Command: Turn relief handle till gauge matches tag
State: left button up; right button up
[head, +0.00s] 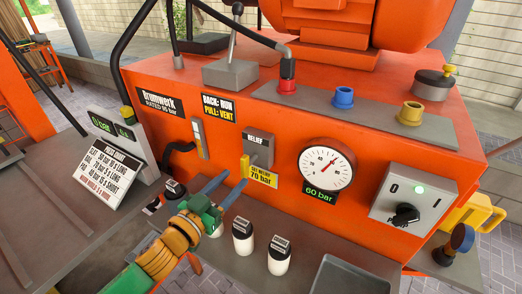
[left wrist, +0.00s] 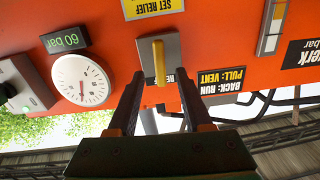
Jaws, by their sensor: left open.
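The yellow relief handle (head: 244,166) sits on a grey block marked RELIEF on the front of the orange unit. It also shows in the left wrist view (left wrist: 159,62), which is upside down. The yellow tag (head: 261,177) below it reads SET RELIEF 70 bar. The round gauge (head: 326,167) is to the right, and its green display (head: 320,196) reads 60 bar. My left gripper (head: 227,179) is open and empty. Its two blue-grey fingers point at the handle, one to each side in the left wrist view, with no clear contact. My right gripper does not show.
A switch box (head: 413,199) with a lit green lamp is at the right. Several small bottles (head: 242,236) stand on the grey shelf below, near a metal tray (head: 347,276). A white chart board (head: 110,165) stands at the left, beside a black hose.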

aim_at(242, 167)
pick_arm(q)
jog(key=x, duration=0.5)
jog(key=shift+w+d+r+p, duration=0.15)
jog(key=shift+w+r+p, duration=0.1)
jog(key=shift+r+p, duration=0.15)
jog(key=shift+w+d+f, duration=0.1)
jog(key=shift+w+d, duration=0.15)
jog(key=shift+w, duration=0.15)
jog(key=shift+s+a, duration=0.1)
jog(key=shift+s, duration=0.05)
jog(key=shift+c, duration=0.4)
grip_shut()
